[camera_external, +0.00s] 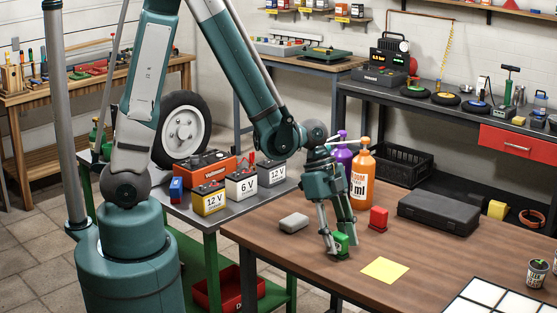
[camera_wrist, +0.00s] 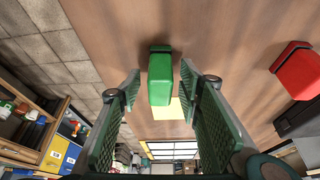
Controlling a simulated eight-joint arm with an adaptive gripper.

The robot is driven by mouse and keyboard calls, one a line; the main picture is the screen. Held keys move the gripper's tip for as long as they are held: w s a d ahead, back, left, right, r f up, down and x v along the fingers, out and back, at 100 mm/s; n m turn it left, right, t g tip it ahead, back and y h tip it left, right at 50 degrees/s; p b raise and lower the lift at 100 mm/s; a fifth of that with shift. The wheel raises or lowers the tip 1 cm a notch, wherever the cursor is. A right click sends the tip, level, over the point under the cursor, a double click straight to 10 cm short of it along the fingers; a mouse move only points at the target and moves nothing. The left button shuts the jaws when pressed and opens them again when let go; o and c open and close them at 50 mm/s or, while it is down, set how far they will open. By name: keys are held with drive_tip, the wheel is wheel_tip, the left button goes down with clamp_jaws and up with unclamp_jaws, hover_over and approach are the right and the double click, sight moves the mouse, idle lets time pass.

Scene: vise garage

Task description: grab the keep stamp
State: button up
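A green stamp (camera_external: 342,244) stands on the brown wooden table, near a yellow paper sheet (camera_external: 385,270). My gripper (camera_external: 340,236) is down at it, with its fingers partly hiding it. In the wrist view the green stamp (camera_wrist: 160,78) lies between the two spread fingers of my gripper (camera_wrist: 160,85), with a visible gap on each side. A red stamp (camera_external: 378,218) stands farther back and to the right, and it also shows at the right of the wrist view (camera_wrist: 297,70). I cannot read a label on either stamp.
A black case (camera_external: 438,212) lies at the right back, and a white tiled panel (camera_external: 490,298) at the front right. The table around the yellow sheet is clear.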

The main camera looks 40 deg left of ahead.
sight(340, 235)
drive_tip(key=c, duration=0.9)
drive_tip(key=shift+c, duration=0.2)
drive_tip(key=shift+r, duration=0.1)
drive_tip(key=shift+r+p, duration=1.2)
drive_tip(key=shift+r, duration=3.7)
